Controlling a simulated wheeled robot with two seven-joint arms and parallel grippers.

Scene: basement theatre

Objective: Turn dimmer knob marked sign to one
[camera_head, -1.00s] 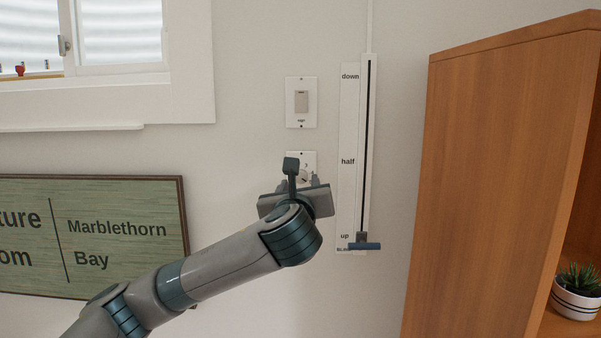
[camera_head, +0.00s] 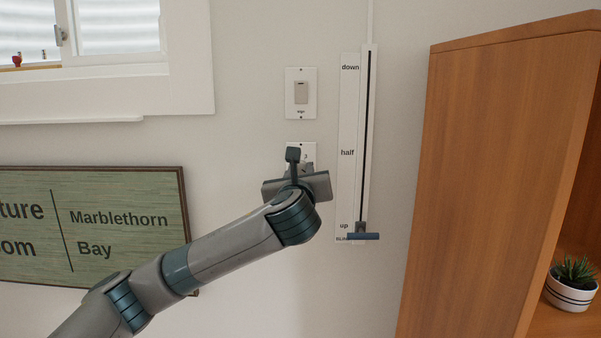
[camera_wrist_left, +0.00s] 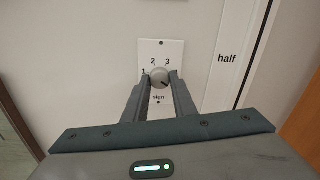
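The sign dimmer is a white wall plate (camera_wrist_left: 179,50) with the marks 1, 2 and 3 and the word "sign" below. Its round grey knob (camera_wrist_left: 159,77) has a dark line towards the lower right, away from the 1. My left gripper (camera_wrist_left: 160,80) has its fingers on either side of the knob, which fills most of the gap. I cannot tell whether they press on it. In the head view the left gripper (camera_head: 301,170) hides most of this plate (camera_head: 294,149) and the knob. My right gripper is not in view.
A "sign" switch (camera_head: 301,93) is directly above. A vertical blind slider (camera_head: 362,231) stands close on the right, its handle near "up". A wooden shelf (camera_head: 490,180) is farther right. A framed sign (camera_head: 120,221) and a window (camera_head: 110,35) are on the left.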

